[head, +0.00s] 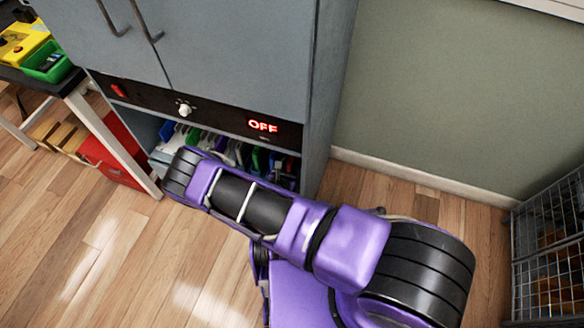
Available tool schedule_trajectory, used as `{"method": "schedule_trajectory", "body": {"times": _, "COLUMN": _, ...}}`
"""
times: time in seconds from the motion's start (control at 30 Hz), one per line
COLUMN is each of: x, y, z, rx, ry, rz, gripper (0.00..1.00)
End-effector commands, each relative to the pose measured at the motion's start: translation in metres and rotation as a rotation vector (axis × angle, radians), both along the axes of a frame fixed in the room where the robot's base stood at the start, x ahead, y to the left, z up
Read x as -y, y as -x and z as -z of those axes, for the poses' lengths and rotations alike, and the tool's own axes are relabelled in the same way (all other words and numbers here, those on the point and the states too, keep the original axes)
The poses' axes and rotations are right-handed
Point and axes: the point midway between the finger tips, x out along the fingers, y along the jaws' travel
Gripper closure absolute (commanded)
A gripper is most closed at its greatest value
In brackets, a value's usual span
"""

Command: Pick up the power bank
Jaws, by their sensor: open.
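I cannot make out a power bank in the head view. Several small items in blue, green, white and dark colours (232,152) stand close together in the low open compartment under the grey cabinet. They are too small and too covered by my arm to tell apart. My purple and black arm crosses in front of this compartment and hides much of it. My gripper cannot be made out, so I cannot tell where it is relative to the items.
The grey cabinet (235,55) has a black panel (205,112) with a red switch, a white knob and a lit OFF sign (262,126). At left are a table with a green bin (47,63) and a red box (112,160). A wire cage (548,245) stands at right. Wooden floor (70,235) is clear at lower left.

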Motion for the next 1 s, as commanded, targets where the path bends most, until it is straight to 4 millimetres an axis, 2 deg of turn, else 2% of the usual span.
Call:
{"method": "schedule_trajectory", "body": {"times": 0.03, "x": 0.004, "y": -0.007, "z": 0.007, "rx": 0.001, "ry": 0.001, "rz": 0.001, "gripper": 0.41}}
{"method": "schedule_trajectory", "body": {"times": 0.2, "x": 0.01, "y": -0.022, "z": 0.012, "rx": 0.0, "ry": 0.0, "rz": 0.001, "gripper": 0.41}}
{"method": "schedule_trajectory", "body": {"times": 0.47, "x": 0.01, "y": -0.024, "z": 0.012, "rx": 0.0, "ry": 0.001, "rz": 0.001, "gripper": 0.41}}
{"method": "schedule_trajectory", "body": {"times": 0.7, "x": 0.01, "y": -0.023, "z": 0.012, "rx": 0.0, "ry": 0.001, "rz": 0.001, "gripper": 0.84}}
{"method": "schedule_trajectory", "body": {"times": 0.8, "x": 0.01, "y": -0.023, "z": 0.012, "rx": 0.0, "ry": 0.0, "rz": 0.001, "gripper": 1.0}}
{"method": "schedule_trajectory", "body": {"times": 1.0, "x": 0.01, "y": -0.023, "z": 0.012, "rx": 0.0, "ry": 0.0, "rz": 0.001, "gripper": 1.0}}
